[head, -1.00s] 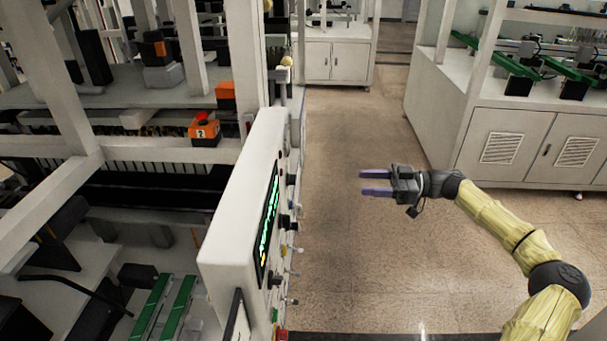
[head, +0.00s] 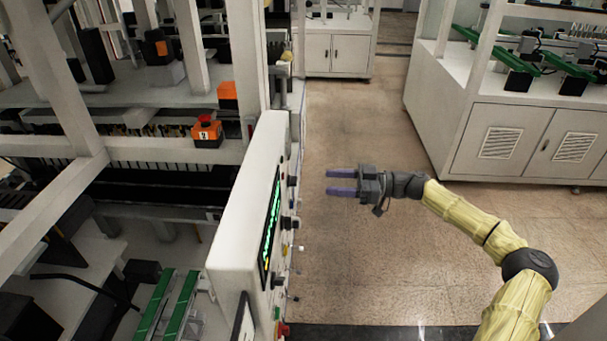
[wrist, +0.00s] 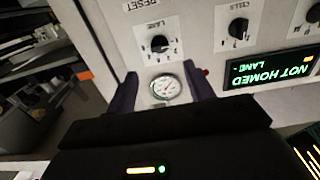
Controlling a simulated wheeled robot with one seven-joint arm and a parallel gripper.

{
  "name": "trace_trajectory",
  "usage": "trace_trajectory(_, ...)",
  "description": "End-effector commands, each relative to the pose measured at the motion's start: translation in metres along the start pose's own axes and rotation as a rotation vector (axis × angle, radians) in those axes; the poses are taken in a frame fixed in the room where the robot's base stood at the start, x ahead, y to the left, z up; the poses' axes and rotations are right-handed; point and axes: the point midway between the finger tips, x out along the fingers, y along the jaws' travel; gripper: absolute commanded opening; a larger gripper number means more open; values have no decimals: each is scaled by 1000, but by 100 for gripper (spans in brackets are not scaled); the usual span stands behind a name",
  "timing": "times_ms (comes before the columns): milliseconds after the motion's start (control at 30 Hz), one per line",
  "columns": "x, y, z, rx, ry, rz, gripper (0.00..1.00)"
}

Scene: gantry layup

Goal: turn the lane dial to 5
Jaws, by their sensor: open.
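The lane dial (wrist: 159,44) is a small black knob on a white plate marked LANE, in the upper middle of the wrist view. Its pointer setting is too small to read. My gripper (head: 328,182) is open and empty, in the aisle to the right of the control panel (head: 240,215). In the wrist view, its dark fingers (wrist: 160,82) stand apart, just below the dial in the picture, and do not touch it. The panel's display (wrist: 270,68) shows NOT HOMED and LANE with a dash. In the head view I cannot tell which knob is the lane dial.
A second black knob (wrist: 238,27), marked CELLS, sits right of the lane dial. Several knobs and levers stick out of the panel's face. The aisle floor (head: 370,260) is clear; a white cabinet (head: 510,140) stands right.

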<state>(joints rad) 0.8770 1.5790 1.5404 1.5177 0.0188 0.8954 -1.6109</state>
Motion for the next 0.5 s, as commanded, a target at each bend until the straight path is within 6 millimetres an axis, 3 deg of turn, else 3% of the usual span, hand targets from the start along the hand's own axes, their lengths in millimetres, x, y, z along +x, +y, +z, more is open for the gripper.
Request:
trace_trajectory(300,58,-1,-4,1,0,-4,53)
trace_trajectory(500,83,0,-2,1,0,-2,53)
